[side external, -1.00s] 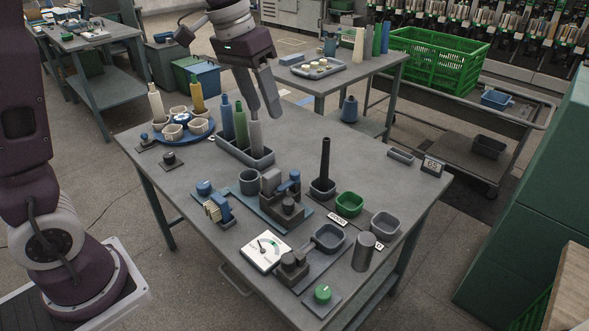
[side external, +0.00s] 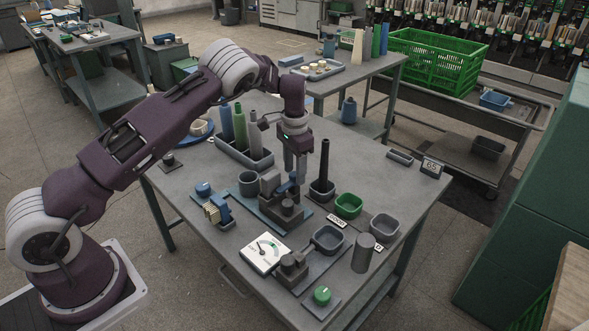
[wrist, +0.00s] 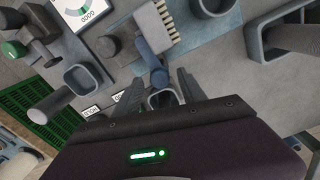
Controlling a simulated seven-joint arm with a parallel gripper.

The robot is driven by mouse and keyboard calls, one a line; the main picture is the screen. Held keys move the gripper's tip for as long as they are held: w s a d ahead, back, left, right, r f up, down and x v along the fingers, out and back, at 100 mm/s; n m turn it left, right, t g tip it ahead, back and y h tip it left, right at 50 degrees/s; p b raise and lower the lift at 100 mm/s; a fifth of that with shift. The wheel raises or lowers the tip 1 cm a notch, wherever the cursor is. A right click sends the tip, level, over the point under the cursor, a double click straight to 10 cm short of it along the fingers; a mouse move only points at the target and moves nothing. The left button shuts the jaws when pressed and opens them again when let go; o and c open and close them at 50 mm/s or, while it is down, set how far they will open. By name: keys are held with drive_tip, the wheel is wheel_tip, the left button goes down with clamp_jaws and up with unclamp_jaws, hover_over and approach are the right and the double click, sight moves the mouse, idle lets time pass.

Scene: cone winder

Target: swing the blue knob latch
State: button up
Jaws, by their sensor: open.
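The blue knob latch (side external: 282,190) sits on a dark grey block fixture on a blue-grey base plate, near the middle of the table. In the wrist view its blue arm ends in a round knob (wrist: 160,78). My gripper (side external: 294,178) points straight down over the fixture, right at the knob end. In the wrist view its two open fingers (wrist: 158,90) stand on either side of the knob, with nothing visibly clamped. Whether a finger touches the knob cannot be told. The fingers partly hide the knob in the side view.
A tall black spindle (side external: 325,160) stands close right of my gripper. A gauge (side external: 264,252), a green bowl (side external: 349,205) and grey trays crowd the front.

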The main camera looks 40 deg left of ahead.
drive_tip(key=shift+c, duration=0.2)
clamp_jaws()
drive_tip(key=n, duration=1.3)
drive_tip(key=shift+n, duration=2.4)
